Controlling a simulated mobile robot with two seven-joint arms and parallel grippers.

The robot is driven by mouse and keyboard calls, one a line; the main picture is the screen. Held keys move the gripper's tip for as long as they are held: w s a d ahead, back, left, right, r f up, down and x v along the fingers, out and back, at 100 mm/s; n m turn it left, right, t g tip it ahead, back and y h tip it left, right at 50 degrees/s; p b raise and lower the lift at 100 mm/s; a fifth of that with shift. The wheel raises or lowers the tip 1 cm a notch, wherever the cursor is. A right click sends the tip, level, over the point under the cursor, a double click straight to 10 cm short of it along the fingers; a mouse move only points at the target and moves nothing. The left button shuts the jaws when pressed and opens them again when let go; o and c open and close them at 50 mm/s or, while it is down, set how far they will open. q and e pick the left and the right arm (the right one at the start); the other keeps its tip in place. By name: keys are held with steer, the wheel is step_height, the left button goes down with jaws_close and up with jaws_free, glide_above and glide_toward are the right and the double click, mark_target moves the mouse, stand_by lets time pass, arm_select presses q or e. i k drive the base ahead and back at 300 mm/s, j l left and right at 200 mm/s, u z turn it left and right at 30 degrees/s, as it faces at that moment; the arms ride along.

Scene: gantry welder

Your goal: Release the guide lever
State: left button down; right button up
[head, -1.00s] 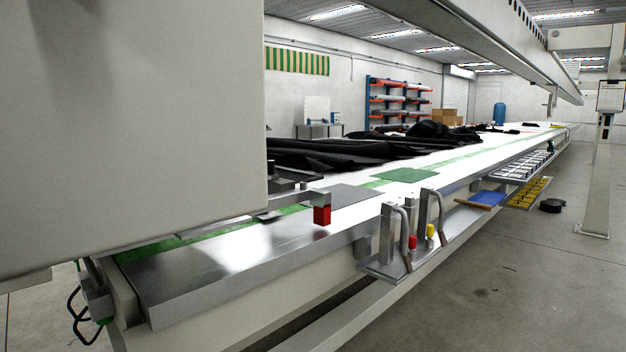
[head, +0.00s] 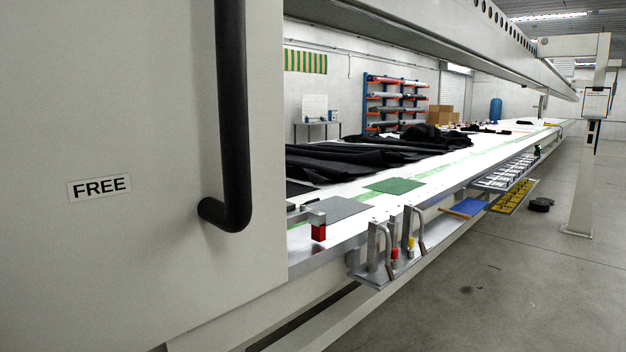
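A large pale machine housing (head: 110,260) fills the left of the head view. On it are a long black vertical handle (head: 230,110), bent in at its lower end, and a label reading "FREE" (head: 99,187). Just past the housing's edge, a grey metal arm with a red block (head: 318,232) at its end sits over the near table edge. I cannot tell which of these parts is the guide lever. Part of the metal arm is hidden behind the housing. Neither of my grippers is in view.
The long white table (head: 440,182) runs away to the right, with black fabric (head: 350,160) and a green mat (head: 394,186) on it. A metal rack with hand tools (head: 382,262) juts from its front edge.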

mark_target(303, 206)
steer(key=l, duration=0.4)
steer(key=i+l, duration=0.15)
steer(key=l, duration=0.2)
steer(key=i+l+u, duration=0.1)
steer(key=l, duration=0.25)
steer(key=i+l, duration=0.35)
steer(key=i+l+u, duration=0.1)
steer(key=i, duration=0.4)
steer(key=i+l+u, duration=0.15)
steer(key=i, duration=0.65)
